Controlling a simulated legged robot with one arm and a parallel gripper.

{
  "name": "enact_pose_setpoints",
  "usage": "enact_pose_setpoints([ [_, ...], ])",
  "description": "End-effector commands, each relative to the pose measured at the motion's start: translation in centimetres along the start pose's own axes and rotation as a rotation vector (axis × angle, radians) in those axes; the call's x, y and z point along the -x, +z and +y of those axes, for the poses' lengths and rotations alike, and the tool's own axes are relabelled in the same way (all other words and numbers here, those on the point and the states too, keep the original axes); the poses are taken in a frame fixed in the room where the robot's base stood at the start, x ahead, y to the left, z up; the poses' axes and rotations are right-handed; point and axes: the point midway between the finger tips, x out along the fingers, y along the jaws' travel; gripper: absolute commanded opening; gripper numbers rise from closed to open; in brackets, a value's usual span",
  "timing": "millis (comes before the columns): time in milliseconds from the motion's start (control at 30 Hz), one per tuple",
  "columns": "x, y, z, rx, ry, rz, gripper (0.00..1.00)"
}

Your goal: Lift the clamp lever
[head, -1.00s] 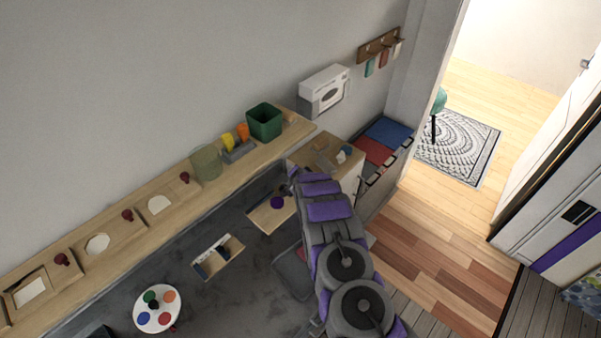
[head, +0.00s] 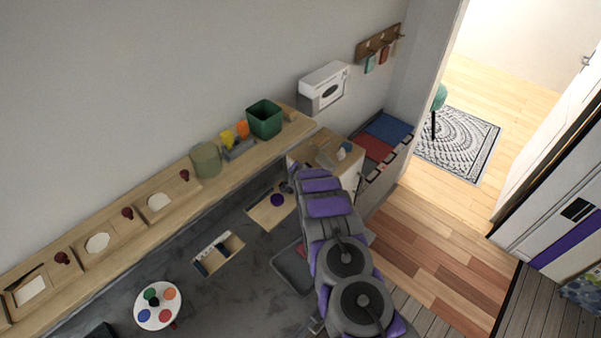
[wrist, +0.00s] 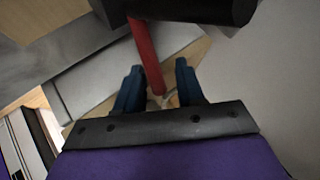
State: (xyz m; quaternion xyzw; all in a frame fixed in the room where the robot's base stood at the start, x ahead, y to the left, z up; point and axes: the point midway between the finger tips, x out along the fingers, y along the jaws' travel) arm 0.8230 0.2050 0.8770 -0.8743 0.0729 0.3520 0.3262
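A red bar (wrist: 146,55), which looks like the clamp lever, runs down from a dark rounded part (wrist: 195,8) at the top of the wrist view. My gripper (wrist: 157,66) has its two blue fingers apart, with the red bar's lower end between them. Whether either finger touches the bar cannot be told. In the head view my arm reaches up toward the wooden bench, and its far end (head: 290,186) is small and dark. The lever cannot be made out in the head view.
A wooden tray (head: 262,219) with a purple round thing (head: 277,200) lies just left of my arm's end. A long wooden shelf (head: 225,172) with a green bin (head: 264,118) runs along the wall. Wooden floor (head: 430,245) is clear at right.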

Motion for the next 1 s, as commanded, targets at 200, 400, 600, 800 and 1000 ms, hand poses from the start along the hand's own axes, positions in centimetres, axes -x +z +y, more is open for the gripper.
enact_pose_setpoints([
  [200, 0.6, 0.2, -0.1, -0.007, 0.000, -0.006, 0.38],
  [400, 1.8, 0.3, 0.0, -0.007, 0.001, -0.008, 0.38],
  [600, 3.5, 0.0, 0.1, 0.001, 0.002, -0.001, 0.38],
  [800, 5.8, -0.1, 0.2, 0.004, 0.003, 0.001, 0.38],
  [1000, 8.5, -0.1, 0.0, 0.004, 0.001, 0.003, 0.38],
])
